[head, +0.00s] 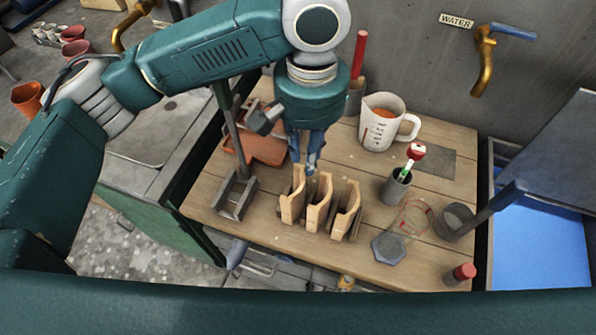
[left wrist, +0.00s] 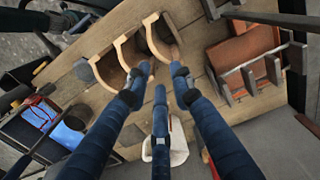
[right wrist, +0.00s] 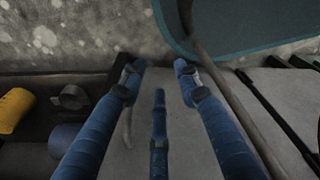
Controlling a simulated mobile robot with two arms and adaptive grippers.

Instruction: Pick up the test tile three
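Three curved, pale wood-coloured tiles stand upright in a row at the table's front: a left one (head: 293,198), a middle one (head: 319,204) and a right one (head: 345,212). No number is readable, so I cannot tell which is test tile three. My left gripper (head: 306,158) points down just above and behind the left tile. In the left wrist view its fingers (left wrist: 163,70) are spread with nothing between them, and the left tile (left wrist: 164,38) lies just beyond the tips. My right gripper (right wrist: 158,66) is open and empty over grey ground, outside the head view.
A measuring jug (head: 378,133), a grey cup (head: 395,188), a wire ring stand (head: 414,217) and a red-capped vial (head: 461,273) are to the right. A blue basin (head: 540,245) lies beyond the table.

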